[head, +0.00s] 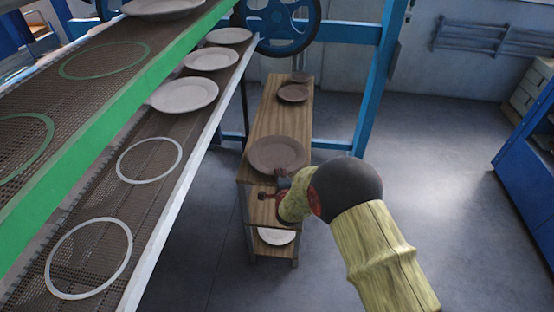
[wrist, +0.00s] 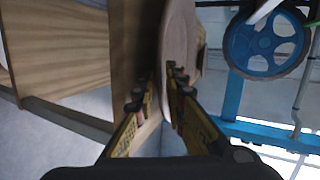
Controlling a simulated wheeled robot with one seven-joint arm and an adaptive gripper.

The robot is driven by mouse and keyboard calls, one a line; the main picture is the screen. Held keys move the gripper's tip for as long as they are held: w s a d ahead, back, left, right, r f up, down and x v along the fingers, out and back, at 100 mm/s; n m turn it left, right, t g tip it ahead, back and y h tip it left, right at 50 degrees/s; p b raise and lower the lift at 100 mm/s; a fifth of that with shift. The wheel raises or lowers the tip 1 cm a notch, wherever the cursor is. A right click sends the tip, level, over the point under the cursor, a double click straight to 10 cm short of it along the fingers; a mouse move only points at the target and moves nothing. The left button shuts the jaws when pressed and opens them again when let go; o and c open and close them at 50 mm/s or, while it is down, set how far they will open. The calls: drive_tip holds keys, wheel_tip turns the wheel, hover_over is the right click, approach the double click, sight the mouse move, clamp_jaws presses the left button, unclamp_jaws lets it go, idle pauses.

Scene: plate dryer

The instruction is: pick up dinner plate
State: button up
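A large brown plate (head: 277,154), likely the dinner plate, lies on the wooden table (head: 267,126) near its front end. My gripper (head: 273,190) is at the plate's near edge. In the wrist view, which is turned sideways, the plate (wrist: 180,35) shows nearly edge-on ahead of my gripper (wrist: 157,88). The two fingers are apart, one on the table side of the rim and one overlapping the plate's upper face. I cannot tell whether either finger touches the plate.
Smaller brown plates (head: 292,93) stand farther back on the table. A white plate (head: 276,236) is on the lower shelf. A green-edged rack (head: 110,108) and a white-edged rack (head: 180,185) with pale plates (head: 185,95) are at left. Open floor lies at right.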

drive_tip(key=shift+x, duration=0.95)
drive_tip(key=shift+f, duration=0.1)
clamp_jaws()
drive_tip(key=shift+r, duration=0.2)
drive_tip(key=shift+w+a, duration=0.1)
